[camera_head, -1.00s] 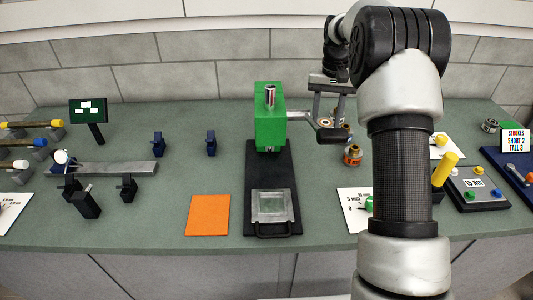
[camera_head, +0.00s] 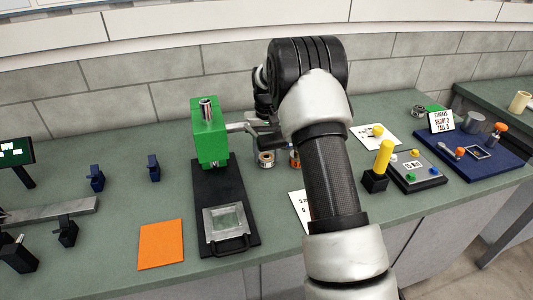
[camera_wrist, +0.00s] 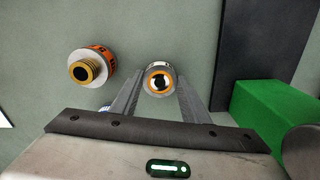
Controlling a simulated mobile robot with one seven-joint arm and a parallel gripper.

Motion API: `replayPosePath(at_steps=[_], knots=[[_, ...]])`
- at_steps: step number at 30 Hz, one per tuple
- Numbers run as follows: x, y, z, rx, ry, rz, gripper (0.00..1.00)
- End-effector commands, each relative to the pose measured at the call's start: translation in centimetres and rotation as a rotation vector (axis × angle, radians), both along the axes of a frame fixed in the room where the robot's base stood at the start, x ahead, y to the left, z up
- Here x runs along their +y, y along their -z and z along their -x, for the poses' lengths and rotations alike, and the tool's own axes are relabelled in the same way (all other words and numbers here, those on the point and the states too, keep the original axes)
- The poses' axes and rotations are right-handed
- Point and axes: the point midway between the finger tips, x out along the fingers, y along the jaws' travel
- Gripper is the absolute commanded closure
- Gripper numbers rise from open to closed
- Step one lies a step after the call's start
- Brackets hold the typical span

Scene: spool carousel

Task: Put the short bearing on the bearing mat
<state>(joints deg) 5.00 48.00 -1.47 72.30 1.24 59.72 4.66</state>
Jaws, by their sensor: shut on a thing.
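The short bearing (camera_wrist: 159,80), a silver ring with an orange and white face, sits between the fingers of my gripper (camera_wrist: 158,88) in the wrist view. My gripper is shut on it. In the head view the silver bearing (camera_head: 266,159) shows below the press lever, and most of my gripper is hidden behind my arm. A plain orange square mat (camera_head: 161,245) lies bare at the front of the bench.
The green press (camera_head: 209,135) on its black base (camera_head: 228,185) stands between the mat and the bearings. Its lever (camera_head: 240,127) reaches toward my gripper. A yellow post (camera_head: 384,158) and button box (camera_head: 415,170) stand at the right. Blue clamps (camera_head: 154,168) stand behind the mat.

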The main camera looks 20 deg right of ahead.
Motion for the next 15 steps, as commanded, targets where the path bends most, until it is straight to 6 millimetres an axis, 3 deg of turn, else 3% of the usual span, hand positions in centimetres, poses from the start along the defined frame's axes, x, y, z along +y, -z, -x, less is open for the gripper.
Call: replayPosePath(at_steps=[5,6,9,15], knots=[[0.01,0.24,-0.02,-0.001,0.000,0.000,0.94],[0.01,0.27,0.00,0.000,0.000,0.000,0.55],[0.00,0.24,0.01,0.000,0.000,0.000,0.40],[0.00,0.23,0.01,0.001,0.000,0.000,0.40]])
